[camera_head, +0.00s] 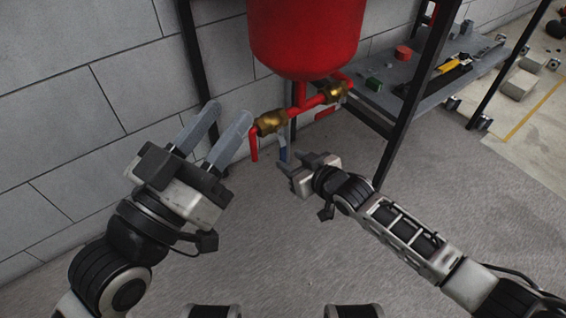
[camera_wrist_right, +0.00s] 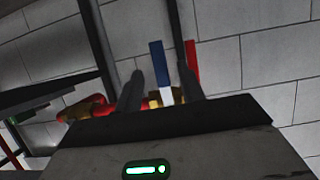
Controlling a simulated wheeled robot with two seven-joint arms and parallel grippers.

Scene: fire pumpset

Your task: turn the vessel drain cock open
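The red vessel (camera_head: 305,35) hangs at the top of the head view, with a red pipe (camera_head: 300,110) and brass valves below it. My right gripper (camera_head: 286,160) is open below the blue lever. My left gripper (camera_head: 229,112) is open and empty, left of the red lever.
A second brass valve (camera_head: 334,92) sits further right on the pipe. Dark frame posts stand left and right of the vessel. A grey shelf (camera_head: 400,95) with tools and small parts is at the right. A block wall (camera_head: 90,120) is behind; the floor in front is clear.

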